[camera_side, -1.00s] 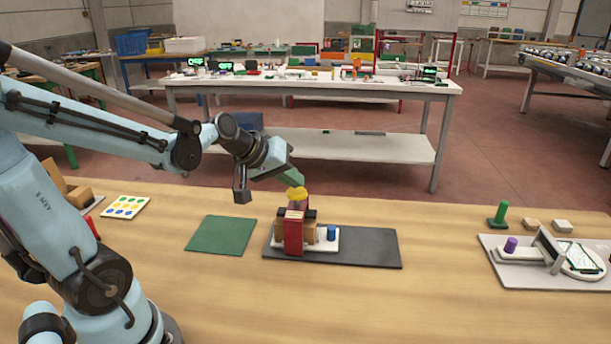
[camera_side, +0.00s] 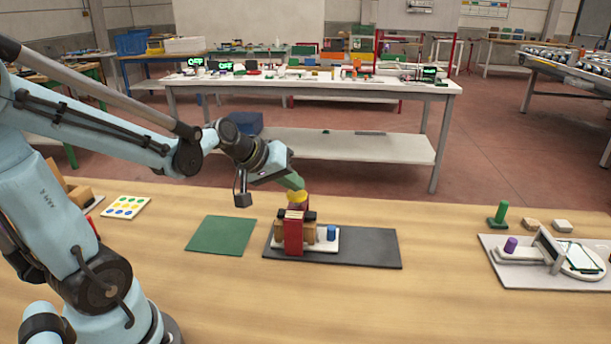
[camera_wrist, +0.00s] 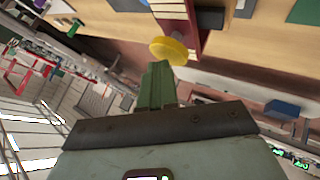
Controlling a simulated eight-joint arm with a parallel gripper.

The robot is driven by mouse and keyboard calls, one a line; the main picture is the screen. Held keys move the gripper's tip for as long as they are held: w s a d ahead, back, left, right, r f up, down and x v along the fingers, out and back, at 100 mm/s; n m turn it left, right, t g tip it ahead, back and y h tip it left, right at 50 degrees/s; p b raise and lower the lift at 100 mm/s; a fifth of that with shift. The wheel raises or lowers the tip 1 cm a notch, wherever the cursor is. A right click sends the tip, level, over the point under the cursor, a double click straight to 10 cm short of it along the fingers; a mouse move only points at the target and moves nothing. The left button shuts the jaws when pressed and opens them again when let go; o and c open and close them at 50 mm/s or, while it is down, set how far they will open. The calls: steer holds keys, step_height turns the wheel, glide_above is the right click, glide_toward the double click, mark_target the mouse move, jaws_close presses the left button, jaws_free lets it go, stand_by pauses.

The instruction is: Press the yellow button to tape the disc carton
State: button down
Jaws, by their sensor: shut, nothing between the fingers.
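The yellow button (camera_side: 298,197) sits on top of a red upright stand (camera_side: 293,235) on the dark mat. It shows as a yellow disc in the wrist view (camera_wrist: 168,50). My gripper (camera_side: 293,182) has green fingers, shut with nothing held, angled down at the button from above left. In the wrist view the fingertips (camera_wrist: 157,66) lie right at the button's edge; I cannot tell whether they touch it. A brown carton (camera_side: 310,232) stands partly hidden behind the red stand, with dark blocks at its top.
A blue cylinder (camera_side: 331,232) stands on the white base right of the stand. The dark mat (camera_side: 370,248) is bare to the right. A green mat (camera_side: 220,236) lies empty at left. A grey tray (camera_side: 510,273) with a purple cylinder (camera_side: 510,244) is far right.

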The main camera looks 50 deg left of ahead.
mark_target(292, 194)
steer(key=shift+f, duration=0.3)
steer(key=shift+r, duration=0.1)
stand_by(0.4)
steer(key=shift+r, duration=1.05)
steer(key=shift+r, duration=2.55)
steer(key=s+d+f+m+g, duration=0.2)
steer(key=s+d+f+m, duration=0.4)
steer(key=s+d+m, duration=0.2)
steer(key=shift+s+d+f, duration=0.3)
steer(key=shift+s+d, duration=0.2)
steer(key=shift+d, duration=0.25)
